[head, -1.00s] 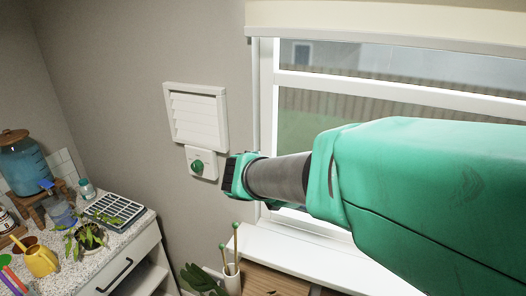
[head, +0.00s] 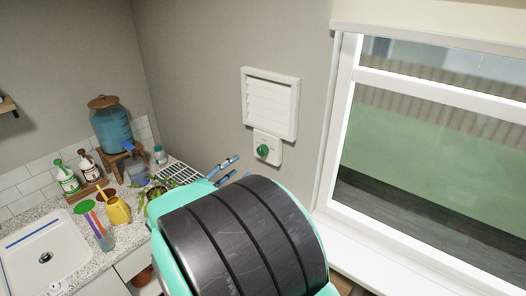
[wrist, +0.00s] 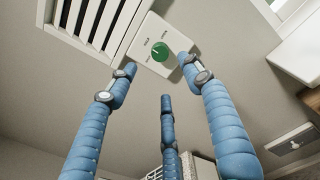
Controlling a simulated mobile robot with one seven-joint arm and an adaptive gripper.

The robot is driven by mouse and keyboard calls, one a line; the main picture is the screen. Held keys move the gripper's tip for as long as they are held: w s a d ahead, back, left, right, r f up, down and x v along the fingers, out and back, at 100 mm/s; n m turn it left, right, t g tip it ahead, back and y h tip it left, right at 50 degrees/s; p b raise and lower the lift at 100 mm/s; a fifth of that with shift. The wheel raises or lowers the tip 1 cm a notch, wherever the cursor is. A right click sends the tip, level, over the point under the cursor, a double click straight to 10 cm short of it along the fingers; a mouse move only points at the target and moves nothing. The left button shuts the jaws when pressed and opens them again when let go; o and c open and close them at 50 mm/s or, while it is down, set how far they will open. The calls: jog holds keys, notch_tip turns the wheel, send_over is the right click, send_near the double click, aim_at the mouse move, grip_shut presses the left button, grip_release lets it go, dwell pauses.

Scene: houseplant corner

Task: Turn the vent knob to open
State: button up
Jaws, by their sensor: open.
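The green vent knob (head: 263,151) sits on a white control plate (head: 269,160) on the wall, just below the white louvred vent (head: 270,100). In the wrist view the knob (wrist: 160,52) has a pale pointer line, and the small lettering around it is hard to read. My gripper (head: 240,167) has blue segmented fingers, spread open and empty. In the wrist view two fingertips of my gripper (wrist: 158,74) lie either side of the knob in the picture, with a third below. They look apart from it. In the head view my arm hides much of the hand.
A window (head: 435,140) with a white frame is right of the vent. At left a counter holds a blue water dispenser (head: 112,128), a yellow watering can (head: 117,211), bottles, a seed tray (head: 176,172) and a sink (head: 45,255). The wall around the knob is clear.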

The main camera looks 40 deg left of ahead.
aim_at(261, 151)
jog(key=shift+s+a, duration=0.15)
dwell(0.3)
jog(key=w, duration=0.4)
jog(key=w+b, duration=0.1)
jog(key=w, duration=0.9)
jog(key=shift+a, duration=0.3)
jog(key=shift+s, duration=0.1)
